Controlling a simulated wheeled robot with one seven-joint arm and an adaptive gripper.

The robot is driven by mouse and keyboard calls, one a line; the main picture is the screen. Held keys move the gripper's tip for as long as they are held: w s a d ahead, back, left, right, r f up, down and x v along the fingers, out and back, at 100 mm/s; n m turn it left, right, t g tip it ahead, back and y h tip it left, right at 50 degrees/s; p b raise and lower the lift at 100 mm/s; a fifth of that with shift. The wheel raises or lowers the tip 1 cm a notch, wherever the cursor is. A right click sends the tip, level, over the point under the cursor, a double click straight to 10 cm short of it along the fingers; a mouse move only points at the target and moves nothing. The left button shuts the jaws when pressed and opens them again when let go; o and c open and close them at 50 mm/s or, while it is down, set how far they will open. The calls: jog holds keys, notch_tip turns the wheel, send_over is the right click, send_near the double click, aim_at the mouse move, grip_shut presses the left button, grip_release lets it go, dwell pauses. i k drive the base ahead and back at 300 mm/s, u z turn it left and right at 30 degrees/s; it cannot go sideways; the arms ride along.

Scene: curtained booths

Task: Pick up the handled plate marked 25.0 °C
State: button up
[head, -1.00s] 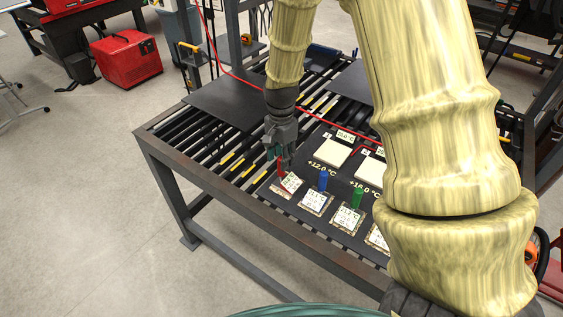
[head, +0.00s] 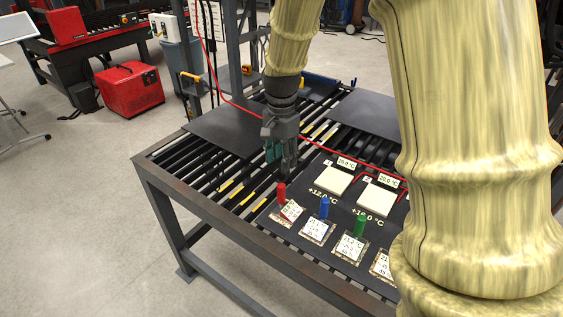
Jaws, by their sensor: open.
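Several small handled plates lie in a row on a dark board (head: 330,222). The red-handled plate (head: 291,210) has an upright red handle and a tilted white label. The blue-handled plate (head: 317,229) and green-handled plate (head: 349,246) are to its right. A further plate (head: 382,265) is partly hidden by my arm. The label figures are too small to read surely, so I cannot tell which plate is marked 25.0 °C. My gripper (head: 281,161) is open and empty, pointing down, just above and behind the red handle, apart from it.
White square pads (head: 333,180) with +12.0 °C and +18.0 °C markings lie behind the plates. A red cable (head: 340,158) crosses the roller table (head: 205,215). Dark flat panels (head: 222,128) lie at the back. My arm hides the right side.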

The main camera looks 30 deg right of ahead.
aim_at(351, 246)
jog(key=z, duration=1.45)
